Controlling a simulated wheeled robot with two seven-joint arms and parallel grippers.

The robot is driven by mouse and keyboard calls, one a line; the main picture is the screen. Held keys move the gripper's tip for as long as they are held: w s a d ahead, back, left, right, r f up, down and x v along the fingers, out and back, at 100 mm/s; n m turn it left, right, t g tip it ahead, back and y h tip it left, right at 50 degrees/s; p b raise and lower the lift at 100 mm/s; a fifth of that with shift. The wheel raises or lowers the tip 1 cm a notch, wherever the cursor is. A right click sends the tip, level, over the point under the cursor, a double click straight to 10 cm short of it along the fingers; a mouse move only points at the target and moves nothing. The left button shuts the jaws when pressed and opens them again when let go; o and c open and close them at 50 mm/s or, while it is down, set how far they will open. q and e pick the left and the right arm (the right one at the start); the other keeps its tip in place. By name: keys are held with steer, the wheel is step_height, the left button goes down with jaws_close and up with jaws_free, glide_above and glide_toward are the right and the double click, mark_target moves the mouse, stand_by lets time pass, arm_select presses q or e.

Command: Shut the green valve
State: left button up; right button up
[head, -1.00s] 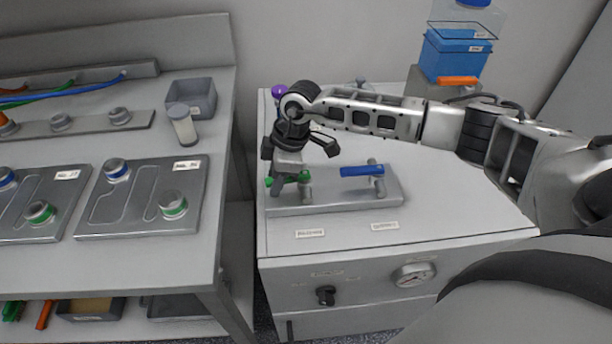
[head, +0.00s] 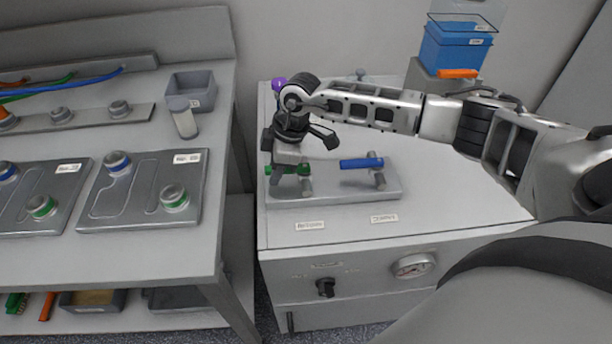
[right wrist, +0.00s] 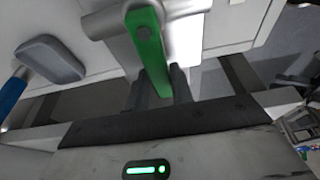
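The green valve (head: 300,170) stands at the left end of a grey plate on top of the cabinet. Its green handle lies crosswise, pointing left in the head view. My right gripper (head: 278,187) comes down over the handle's left part and hides some of it. In the right wrist view the green handle (right wrist: 146,45) runs down between the two dark fingers (right wrist: 160,90). The fingers sit close against both its sides, and the gripper looks shut on it. My left gripper is not in view.
A valve with a blue handle (head: 361,163) stands right of the green one on the same plate (head: 340,193). A purple knob (head: 279,84) is behind my wrist. The cabinet front has a gauge (head: 414,266) and a black knob (head: 326,288). A bench with battery trays (head: 140,195) is left.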

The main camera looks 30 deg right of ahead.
steer(key=shift+w, duration=0.1)
steer(key=shift+o, duration=1.2)
steer(key=shift+v, duration=4.05)
steer(key=shift+w+d, duration=0.15)
